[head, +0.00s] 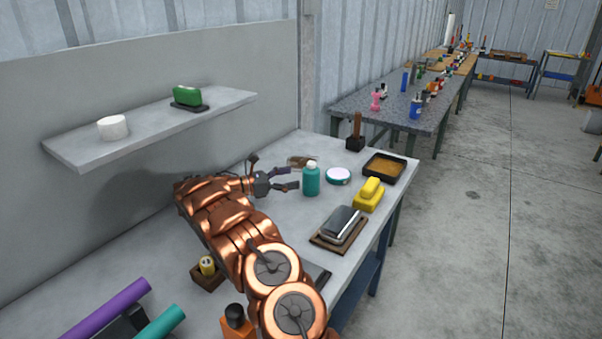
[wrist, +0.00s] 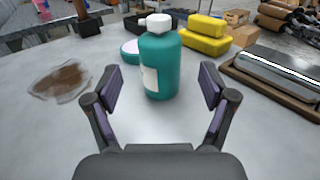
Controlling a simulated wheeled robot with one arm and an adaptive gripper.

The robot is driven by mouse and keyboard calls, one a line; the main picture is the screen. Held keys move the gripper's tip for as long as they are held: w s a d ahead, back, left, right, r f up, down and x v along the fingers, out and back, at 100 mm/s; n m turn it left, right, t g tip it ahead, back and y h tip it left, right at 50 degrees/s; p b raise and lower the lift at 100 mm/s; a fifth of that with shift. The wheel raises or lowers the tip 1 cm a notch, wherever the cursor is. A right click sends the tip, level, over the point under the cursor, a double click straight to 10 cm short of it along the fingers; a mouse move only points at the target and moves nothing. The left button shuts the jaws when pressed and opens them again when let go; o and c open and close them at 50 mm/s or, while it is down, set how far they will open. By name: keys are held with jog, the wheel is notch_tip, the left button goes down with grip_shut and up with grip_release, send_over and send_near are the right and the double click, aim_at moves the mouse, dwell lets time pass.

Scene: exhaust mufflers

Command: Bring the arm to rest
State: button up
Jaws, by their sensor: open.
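My gripper (head: 288,179) is open and empty at the end of my copper-coloured arm, low over the grey workbench (head: 270,222). In the wrist view its two fingers (wrist: 160,95) are spread apart. A teal bottle with a white cap (head: 311,180) stands upright just beyond the fingertips. In the wrist view the bottle (wrist: 160,62) shows between and past the fingers; I cannot tell whether anything touches it. My arm reaches across the bench and hides part of it.
A brown smear or clear packet (wrist: 60,82) lies left of the bottle. A round tin (head: 338,175), a yellow block (head: 369,194), a silver item on a board (head: 340,228) and a black tray (head: 384,167) stand to the right. A wall shelf (head: 150,128) is above the bench.

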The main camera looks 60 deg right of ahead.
jog(key=shift+w+a, duration=0.2)
jog(key=shift+a, duration=0.1)
jog(key=shift+r, duration=0.1)
dwell(0.3)
